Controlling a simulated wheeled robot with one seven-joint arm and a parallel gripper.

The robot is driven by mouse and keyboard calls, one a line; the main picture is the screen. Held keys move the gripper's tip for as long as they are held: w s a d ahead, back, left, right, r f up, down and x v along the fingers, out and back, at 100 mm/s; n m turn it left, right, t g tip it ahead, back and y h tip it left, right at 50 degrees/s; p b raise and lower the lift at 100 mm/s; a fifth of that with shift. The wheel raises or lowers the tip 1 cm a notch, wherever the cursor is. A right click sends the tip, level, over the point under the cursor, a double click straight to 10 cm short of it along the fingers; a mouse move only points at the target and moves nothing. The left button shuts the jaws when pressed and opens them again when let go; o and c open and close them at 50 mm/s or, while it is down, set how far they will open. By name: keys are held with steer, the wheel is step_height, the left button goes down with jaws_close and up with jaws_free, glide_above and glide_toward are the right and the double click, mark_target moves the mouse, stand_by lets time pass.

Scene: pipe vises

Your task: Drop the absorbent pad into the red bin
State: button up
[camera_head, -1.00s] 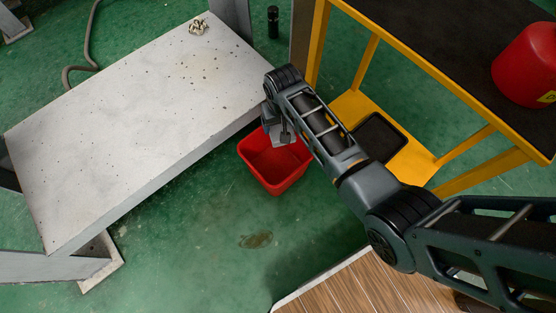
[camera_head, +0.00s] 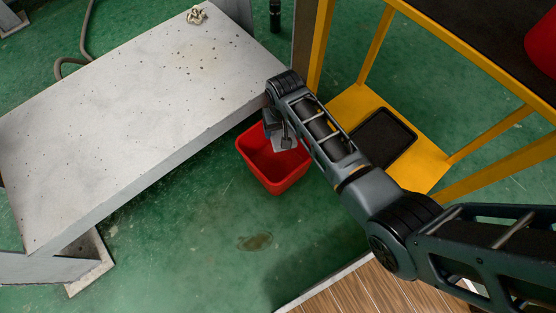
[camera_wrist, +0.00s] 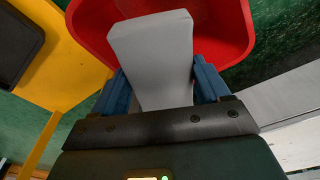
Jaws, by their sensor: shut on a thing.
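The absorbent pad (camera_wrist: 152,55) is a light grey, flat block in the wrist view. My gripper (camera_wrist: 161,76) is shut on it, with a blue finger at each side, and the pad extends beyond the fingertips. The red bin (camera_wrist: 238,35) lies behind the pad in that view, its opening facing the camera. In the head view my gripper (camera_head: 284,140) hangs over the open red bin (camera_head: 280,182), which stands on the green floor. The arm hides part of the bin's right rim, and the pad is hard to make out there.
A pale speckled bench (camera_head: 120,110) stands left of the bin, its edge close by. A yellow cart (camera_head: 430,172) with a black tray (camera_head: 383,138) on its lower shelf stands to the right. A red container (camera_head: 543,45) sits on the cart's top. Floor in front is clear.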

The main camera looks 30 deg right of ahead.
steer(key=o, duration=1.3)
steer(key=shift+r, duration=0.1)
steer(key=r+p, duration=0.1)
steer(key=r, duration=0.1)
steer(key=r+p, duration=0.1)
steer(key=r, duration=0.2)
steer(key=s+r+p, duration=0.1)
steer(key=r+p, duration=0.1)
steer(key=shift+a+r, duration=0.1)
steer(key=shift+r, duration=0.2)
